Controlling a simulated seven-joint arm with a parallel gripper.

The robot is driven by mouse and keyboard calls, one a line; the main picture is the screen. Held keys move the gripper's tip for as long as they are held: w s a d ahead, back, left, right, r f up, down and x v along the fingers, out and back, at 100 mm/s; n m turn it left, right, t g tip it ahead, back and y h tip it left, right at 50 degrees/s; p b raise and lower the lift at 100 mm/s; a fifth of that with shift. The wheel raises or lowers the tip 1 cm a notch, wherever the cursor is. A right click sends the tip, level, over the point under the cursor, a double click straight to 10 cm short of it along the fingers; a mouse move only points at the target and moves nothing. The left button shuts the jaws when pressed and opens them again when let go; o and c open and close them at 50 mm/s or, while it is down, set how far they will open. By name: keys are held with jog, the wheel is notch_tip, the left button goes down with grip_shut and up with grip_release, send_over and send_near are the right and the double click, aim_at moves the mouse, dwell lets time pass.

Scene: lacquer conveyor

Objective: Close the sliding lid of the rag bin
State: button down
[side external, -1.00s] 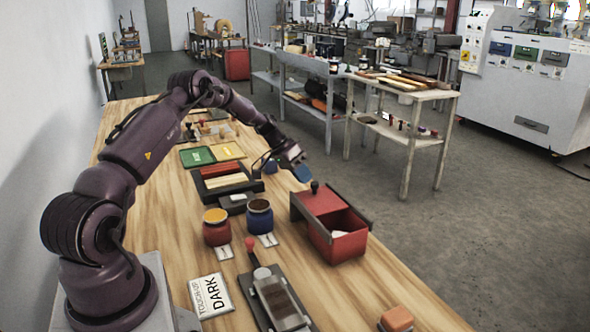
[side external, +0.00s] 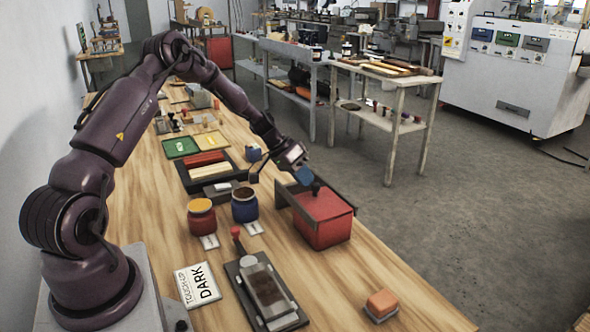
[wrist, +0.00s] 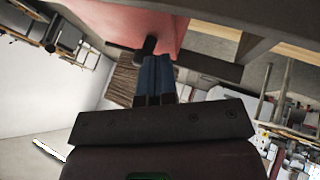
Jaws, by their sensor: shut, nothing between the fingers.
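The red rag bin (side external: 325,232) stands on the wooden bench, right of the paint jars. Its red sliding lid (side external: 328,206) lies over the top between dark rails, and no opening shows from this side. A dark knob (side external: 316,188) rises from the lid. My gripper (side external: 303,176) is shut and empty at the knob, on its back-left side; whether they touch is unclear. In the wrist view, the blue fingers (wrist: 155,75) are together just below the dark knob (wrist: 150,44), with the red lid (wrist: 120,22) beyond.
A blue jar (side external: 245,207) and a yellow-topped red jar (side external: 201,218) stand left of the bin. A dark clamp-like tool (side external: 264,287) and an orange block (side external: 381,303) lie nearer. The bench right of the bin is clear.

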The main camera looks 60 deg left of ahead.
jog(key=shift+d, duration=0.6)
